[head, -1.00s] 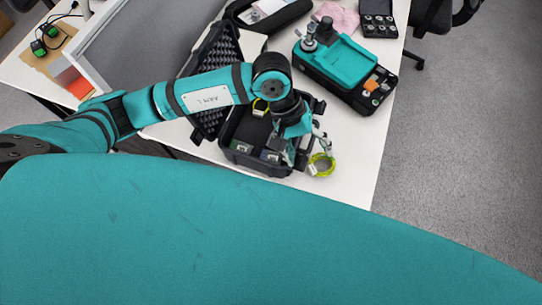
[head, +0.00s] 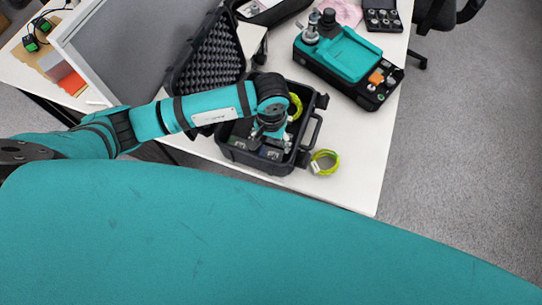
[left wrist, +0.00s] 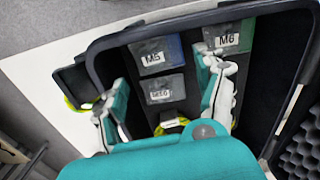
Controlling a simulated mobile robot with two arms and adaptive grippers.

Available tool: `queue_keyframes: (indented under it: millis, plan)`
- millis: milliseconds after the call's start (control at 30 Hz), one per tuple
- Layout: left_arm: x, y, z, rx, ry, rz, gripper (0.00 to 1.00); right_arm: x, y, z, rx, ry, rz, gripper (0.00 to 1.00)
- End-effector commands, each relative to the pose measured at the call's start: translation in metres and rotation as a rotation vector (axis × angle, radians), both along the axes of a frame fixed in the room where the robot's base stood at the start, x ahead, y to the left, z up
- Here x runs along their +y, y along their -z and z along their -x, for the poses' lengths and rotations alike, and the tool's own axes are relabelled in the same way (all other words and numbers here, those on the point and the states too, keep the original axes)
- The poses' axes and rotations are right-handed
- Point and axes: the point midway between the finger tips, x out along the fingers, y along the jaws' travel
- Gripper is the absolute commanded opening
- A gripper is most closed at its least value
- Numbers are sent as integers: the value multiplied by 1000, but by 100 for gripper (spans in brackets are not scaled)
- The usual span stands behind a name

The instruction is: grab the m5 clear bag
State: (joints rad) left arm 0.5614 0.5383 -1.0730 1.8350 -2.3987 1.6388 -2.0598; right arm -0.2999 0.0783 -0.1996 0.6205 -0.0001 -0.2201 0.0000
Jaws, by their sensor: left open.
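The M5 clear bag (left wrist: 154,57), with a white label, lies in the black case (left wrist: 292,75), near its wall in the left wrist view. Beside it are the M6 bag (left wrist: 226,38), which looks green, and another labelled bag (left wrist: 161,90) whose label is hard to read. My left gripper (left wrist: 162,76) is open over the case, its fingers spread to either side of the bags and holding nothing. In the head view my left gripper (head: 268,148) points down into the case (head: 240,158), and the bags there are too small to tell apart. My right gripper is not in view.
A yellow-green cable coil (head: 324,162) lies on the white table (head: 352,150) right of the case, and another coil (head: 295,106) is inside it. The foam-lined lid (head: 213,50) stands open. A teal and black device (head: 348,62) sits behind.

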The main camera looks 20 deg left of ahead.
Motion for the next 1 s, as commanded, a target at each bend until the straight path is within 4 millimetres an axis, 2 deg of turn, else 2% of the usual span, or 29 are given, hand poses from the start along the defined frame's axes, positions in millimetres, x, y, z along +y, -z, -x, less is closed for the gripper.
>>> queue_keyframes:
  millis: [133, 333, 467, 667, 700, 900, 1000]
  plan:
    - [-2, 14, 4, 3, 0, 1, 71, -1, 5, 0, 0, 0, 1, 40]
    - [-3, 46, 8, 2, -1, 1, 71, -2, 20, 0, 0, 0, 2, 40]
    - [-3, 53, 7, -1, 0, 1, 71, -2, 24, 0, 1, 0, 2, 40]
    - [-2, 52, 7, -1, 1, 1, 71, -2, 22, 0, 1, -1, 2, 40]
    - [-2, 52, 7, -1, 1, 1, 70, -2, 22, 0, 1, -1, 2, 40]
    - [-2, 52, 7, -1, 0, 1, 44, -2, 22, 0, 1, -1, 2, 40]
    - [-2, 52, 7, -1, 0, 1, 41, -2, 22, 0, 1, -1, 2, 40]
